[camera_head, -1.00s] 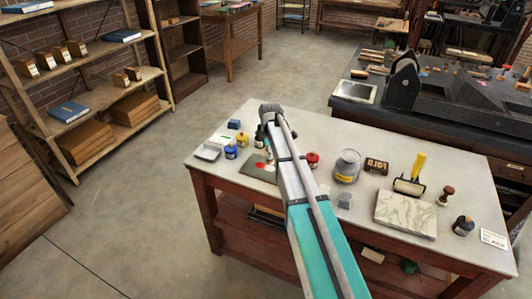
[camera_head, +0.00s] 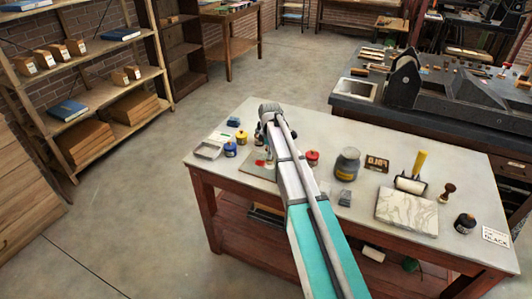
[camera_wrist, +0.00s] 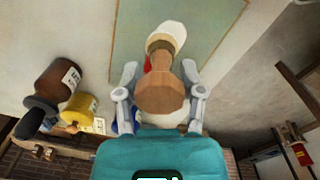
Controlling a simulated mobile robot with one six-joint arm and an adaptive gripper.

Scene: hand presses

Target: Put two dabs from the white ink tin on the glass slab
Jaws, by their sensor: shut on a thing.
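My gripper (camera_wrist: 160,100) is shut on a wooden-handled dabber (camera_wrist: 164,88) with a brass-coloured collar and a pale rounded end. The dabber's pale end lies over the grey-green glass slab (camera_wrist: 212,30) in the wrist view; I cannot tell whether it touches. The slab (camera_head: 252,173) is at the table's left front in the head view, partly behind my arm, with a red patch (camera_head: 262,163) on it. A pale rounded shape (camera_wrist: 172,117) shows behind the handle; I cannot tell whether it is the white ink tin. In the head view my arm hides the gripper's jaws.
A blue tin (camera_head: 230,149), a yellow tin (camera_head: 242,138) and a dark bottle stand left of my arm. A red tin (camera_head: 312,158), a grey jar (camera_head: 347,162), a roller (camera_head: 411,184) and a marbled slab (camera_head: 407,212) are to its right. The table's front edge is close.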

